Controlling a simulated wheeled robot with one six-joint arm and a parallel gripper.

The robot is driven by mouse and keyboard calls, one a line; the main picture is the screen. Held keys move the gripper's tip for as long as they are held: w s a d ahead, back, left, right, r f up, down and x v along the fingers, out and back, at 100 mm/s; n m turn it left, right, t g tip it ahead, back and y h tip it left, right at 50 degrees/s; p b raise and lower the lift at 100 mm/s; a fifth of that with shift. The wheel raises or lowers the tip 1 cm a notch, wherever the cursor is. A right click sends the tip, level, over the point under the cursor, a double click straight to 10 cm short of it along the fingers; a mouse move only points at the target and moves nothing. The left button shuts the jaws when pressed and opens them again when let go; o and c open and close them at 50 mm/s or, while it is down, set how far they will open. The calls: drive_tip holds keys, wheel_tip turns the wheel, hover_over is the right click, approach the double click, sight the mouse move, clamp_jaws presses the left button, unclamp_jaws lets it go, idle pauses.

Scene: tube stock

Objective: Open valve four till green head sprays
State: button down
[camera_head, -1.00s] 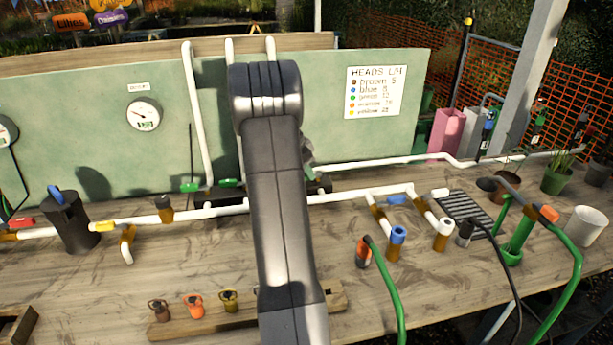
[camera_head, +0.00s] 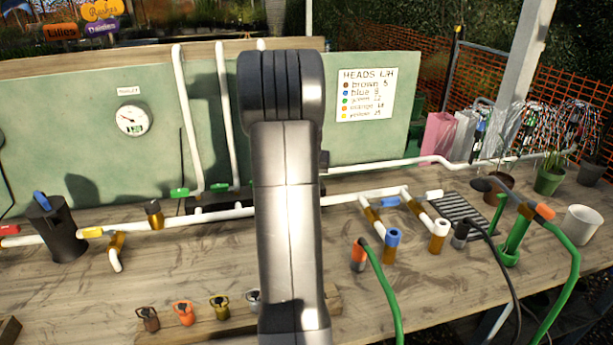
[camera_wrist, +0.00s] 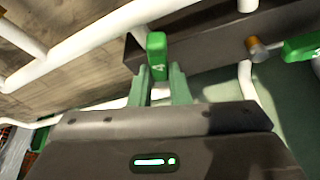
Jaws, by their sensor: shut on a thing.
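In the wrist view, the green handle of valve four (camera_wrist: 157,45), marked with a 4, stands between the fingers of my gripper (camera_wrist: 158,75). The gripper is shut on it. In the head view my arm hides this handle and the gripper. Fine pale streaks of spray (camera_head: 577,118) fan out over the pots at the back right, and more spray (camera_head: 508,118) shows left of them. I cannot tell the colour of each spraying head. The heads sign (camera_head: 365,95) lists colours with numbers. The gauge (camera_head: 133,120) is on the green board.
White pipes (camera_head: 225,212) run along the bench. Other green valve handles (camera_head: 180,191) sit left of my arm. A black canister (camera_head: 60,228) stands at the left. A grate (camera_head: 463,213), hoses (camera_head: 385,290) and a white cup (camera_head: 582,228) are at the right.

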drive_tip(key=shift+d+r+n+y+p, duration=0.1)
drive_tip(key=shift+d+n+y+p, duration=0.15)
drive_tip(key=shift+n, duration=0.55)
drive_tip(key=shift+d+n+y+p, duration=0.15)
drive_tip(key=shift+d+n+y, duration=0.2)
drive_tip(key=shift+n, duration=0.45)
drive_tip(key=c, duration=1.4)
unclamp_jaws()
drive_tip(key=shift+o, duration=0.2)
drive_tip(key=v, duration=1.3)
drive_tip(key=shift+s+r+b, duration=0.15)
drive_tip(key=shift+r+b, duration=0.15)
drive_tip(key=shift+b, duration=0.1)
